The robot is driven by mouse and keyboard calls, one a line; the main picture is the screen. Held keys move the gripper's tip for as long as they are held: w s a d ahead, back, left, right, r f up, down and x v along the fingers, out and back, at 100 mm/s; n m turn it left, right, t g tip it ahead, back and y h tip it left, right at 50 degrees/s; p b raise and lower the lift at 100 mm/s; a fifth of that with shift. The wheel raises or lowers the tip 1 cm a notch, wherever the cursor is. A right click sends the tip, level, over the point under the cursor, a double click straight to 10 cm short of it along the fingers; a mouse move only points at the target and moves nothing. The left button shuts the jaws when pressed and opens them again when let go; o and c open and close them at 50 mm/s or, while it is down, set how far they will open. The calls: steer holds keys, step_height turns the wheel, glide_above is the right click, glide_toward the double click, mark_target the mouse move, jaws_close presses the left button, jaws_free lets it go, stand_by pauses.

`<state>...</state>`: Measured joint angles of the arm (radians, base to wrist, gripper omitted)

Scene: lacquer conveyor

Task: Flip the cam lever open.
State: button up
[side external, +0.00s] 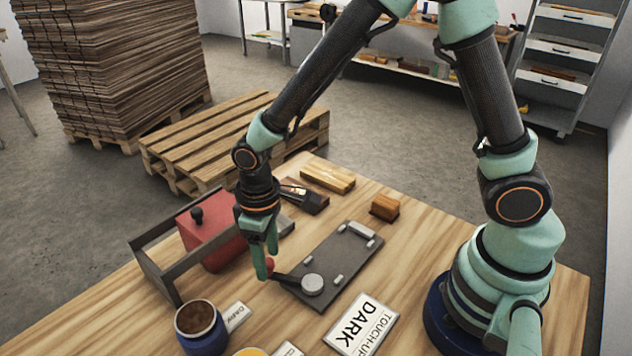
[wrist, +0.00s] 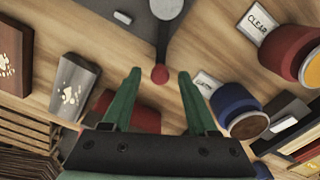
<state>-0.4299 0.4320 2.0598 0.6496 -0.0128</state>
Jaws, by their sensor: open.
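The cam lever (side external: 285,277) is a dark arm with a red ball knob (side external: 269,264) at its free end. Its other end joins a round light-grey hub (side external: 313,284) on a dark plate (side external: 336,258) on the bench. The lever points left of the plate in the side view. My gripper (side external: 266,263) points down at the knob with its green fingers open. In the wrist view the knob (wrist: 160,74) appears between the open fingertips (wrist: 159,74), with a gap on both sides. The near finger partly covers the knob in the side view.
A red container (side external: 206,240) and a grey frame (side external: 155,275) stand close left of my gripper. A blue pot (side external: 205,340) stands in front, near small label cards. A DARK sign (side external: 360,324) lies right of the hub. Wooden blocks (side external: 327,179) lie behind the plate.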

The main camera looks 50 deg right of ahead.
jaws_close()
stand_by(1.4)
